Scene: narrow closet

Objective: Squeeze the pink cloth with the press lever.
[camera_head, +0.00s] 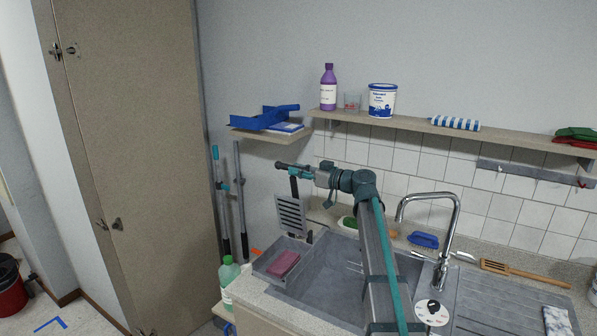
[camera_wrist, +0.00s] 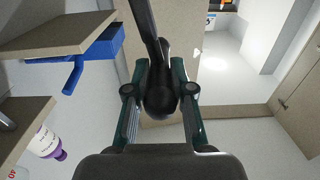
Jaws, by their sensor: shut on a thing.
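The pink cloth (camera_head: 284,262) lies in a grey box (camera_head: 262,267) at the left end of the sink. A grey slotted press plate (camera_head: 291,215) stands raised and tilted above the box, clear of the cloth. The dark press lever (camera_head: 294,187) rises from the plate toward my gripper (camera_head: 308,173). In the wrist view, the lever's dark bar (camera_wrist: 146,30) runs to a rounded end between the fingers, and my gripper (camera_wrist: 160,98) is shut on it. The cloth is not in the wrist view.
The sink (camera_head: 335,270) and tap (camera_head: 443,235) are at the right, near my arm. A wall shelf (camera_head: 430,127) holds a purple bottle (camera_head: 328,88) and a white tub (camera_head: 382,101). A blue dustpan (camera_head: 262,119) sits on a lower shelf above my gripper. A green bottle (camera_head: 229,272) stands left of the box.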

